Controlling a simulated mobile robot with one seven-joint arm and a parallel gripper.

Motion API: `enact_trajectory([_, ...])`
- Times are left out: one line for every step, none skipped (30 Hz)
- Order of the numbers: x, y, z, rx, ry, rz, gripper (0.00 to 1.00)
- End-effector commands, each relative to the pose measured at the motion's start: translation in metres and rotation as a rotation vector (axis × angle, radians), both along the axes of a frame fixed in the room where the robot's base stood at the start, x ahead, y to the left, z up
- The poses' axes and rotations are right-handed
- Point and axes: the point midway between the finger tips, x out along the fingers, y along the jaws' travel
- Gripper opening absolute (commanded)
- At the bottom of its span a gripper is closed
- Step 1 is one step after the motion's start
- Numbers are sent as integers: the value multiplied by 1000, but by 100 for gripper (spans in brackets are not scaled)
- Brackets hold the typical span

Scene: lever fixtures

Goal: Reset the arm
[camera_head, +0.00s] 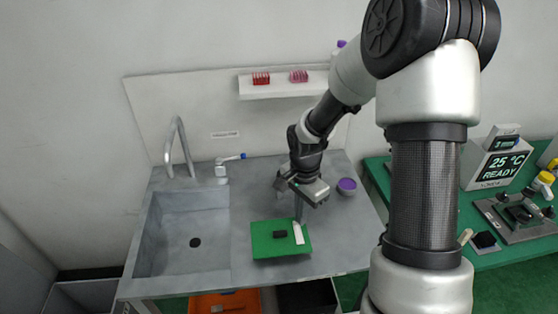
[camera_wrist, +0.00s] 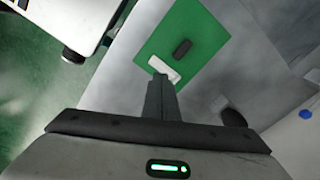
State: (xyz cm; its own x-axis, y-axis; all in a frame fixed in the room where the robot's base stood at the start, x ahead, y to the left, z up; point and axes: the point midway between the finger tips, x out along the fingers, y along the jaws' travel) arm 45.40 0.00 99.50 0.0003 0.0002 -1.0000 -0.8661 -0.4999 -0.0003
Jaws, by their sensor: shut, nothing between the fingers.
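My arm reaches from the right over the grey counter (camera_head: 340,245). My gripper (camera_head: 299,222) is shut and empty, pointing down near the right edge of a green mat (camera_head: 268,246). In the wrist view my gripper (camera_wrist: 160,78) ends close to a white bar (camera_wrist: 164,69) on the green mat (camera_wrist: 165,35). The white bar (camera_head: 299,234) also shows in the head view. A small black block (camera_head: 280,234) lies left of it, and also shows in the wrist view (camera_wrist: 182,48). I cannot tell whether the fingertips touch the white bar.
A sink (camera_head: 185,235) with a tall faucet (camera_head: 178,140) is on the left, with a blue-tipped lever fixture (camera_head: 223,170) beside it. A purple-topped bowl (camera_head: 346,187) stands right of my gripper. A wall shelf (camera_head: 285,85) holds racks. A green table (camera_head: 500,245) at right carries devices.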

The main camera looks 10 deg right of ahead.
Motion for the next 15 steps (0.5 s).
enact_trajectory([0,0,0,0,0,0,0])
enact_trajectory([0,0,1,-1,-1,1,0])
enact_trajectory([0,0,3,-2,-4,6,0])
enact_trajectory([0,-1,7,-6,-8,14,0])
enact_trajectory([0,-2,12,-11,-13,27,0])
enact_trajectory([-1,-4,22,-21,-24,49,0])
enact_trajectory([-3,-5,32,-30,-34,72,0])
enact_trajectory([-4,-7,43,-41,-47,99,0])
enact_trajectory([-8,-9,61,-57,-65,144,0])
enact_trajectory([-12,-11,75,-71,-79,179,0])
enact_trajectory([-16,-12,90,-85,-95,218,0])
enact_trajectory([-23,-14,110,-103,-115,272,0])
enact_trajectory([-29,-15,124,-115,-130,310,0])
enact_trajectory([-36,-15,138,-128,-145,351,0])
enact_trajectory([-45,-16,156,-143,-165,402,0])
